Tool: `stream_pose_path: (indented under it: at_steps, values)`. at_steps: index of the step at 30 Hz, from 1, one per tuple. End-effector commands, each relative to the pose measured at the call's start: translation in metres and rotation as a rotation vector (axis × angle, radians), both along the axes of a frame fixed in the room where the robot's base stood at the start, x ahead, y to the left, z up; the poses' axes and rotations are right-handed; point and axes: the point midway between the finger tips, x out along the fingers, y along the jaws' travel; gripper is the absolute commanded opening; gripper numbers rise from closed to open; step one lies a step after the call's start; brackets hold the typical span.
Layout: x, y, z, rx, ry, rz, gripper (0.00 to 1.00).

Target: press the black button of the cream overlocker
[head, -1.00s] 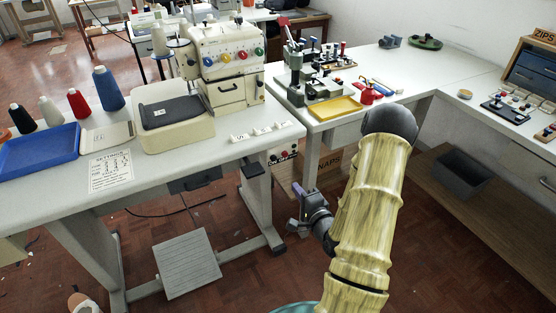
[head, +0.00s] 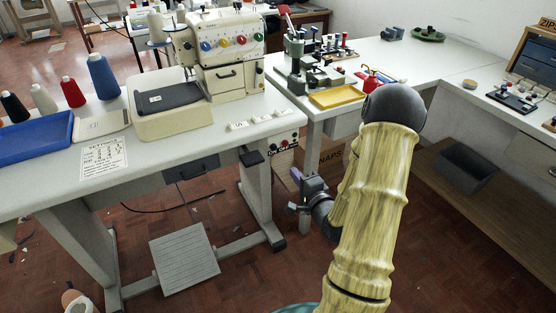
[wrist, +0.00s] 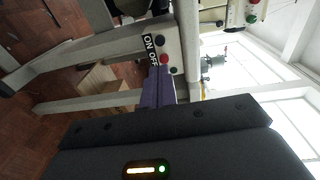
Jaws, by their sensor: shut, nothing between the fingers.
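The cream overlocker (head: 228,82), with coloured dials on its front, stands on the white table at upper centre-left in the head view. A pale switch box with an ON OFF label (head: 285,143) hangs under the table's right end. In the wrist view the box (wrist: 167,30) shows a red button (wrist: 165,58) between two dark buttons, one being a black button (wrist: 160,41). My gripper (head: 296,174) is just below the box in the head view. Its purple fingers (wrist: 158,70) are shut and empty, overlapping the box's lower edge in the wrist view. I cannot tell whether they touch it.
The white table (head: 195,150) carries thread cones, a blue tray (head: 35,145) and a printed sheet. A treadle (head: 184,258) and table legs stand below. A second bench with a yellow tray (head: 333,97) and small presses is at right. A cardboard box is behind my gripper.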

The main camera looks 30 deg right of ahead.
Motion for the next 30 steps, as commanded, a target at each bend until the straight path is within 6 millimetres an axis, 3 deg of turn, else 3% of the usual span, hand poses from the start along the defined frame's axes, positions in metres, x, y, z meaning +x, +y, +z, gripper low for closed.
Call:
stream_pose_path:
  at_steps: [12, 30]
  values:
    - [0.009, 0.002, -0.004, 0.0, -0.003, -0.004, 0.0]
    - [0.112, 0.001, -0.008, 0.001, -0.003, -0.004, 0.0]
